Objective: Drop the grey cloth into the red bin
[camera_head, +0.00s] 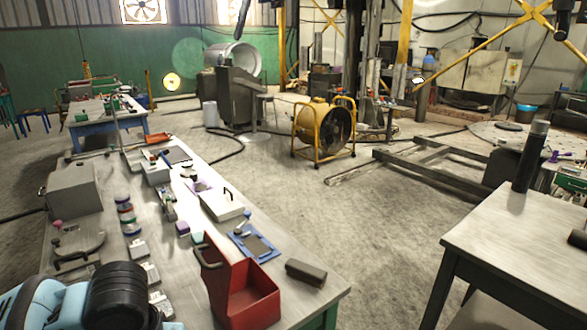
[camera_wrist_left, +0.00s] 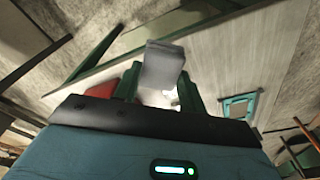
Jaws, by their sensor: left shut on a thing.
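The red bin (camera_head: 265,300) stands near the front end of the long workbench in the head view, its open side facing up. A red part of it also shows at the left in the left wrist view (camera_wrist_left: 104,88). My left gripper (camera_wrist_left: 160,88) has its dark green fingers shut on the grey cloth (camera_wrist_left: 164,66), which looks like a folded grey block. In the head view only my left arm shows at the lower left; its fingers and the cloth are not visible there. My right gripper is in neither view.
On the workbench, a dark block (camera_head: 306,272) lies right of the bin and a blue-framed mat (camera_head: 255,245) lies behind it. Several jars and small parts line the left side. A second table (camera_head: 520,235) stands at the right, with open floor between.

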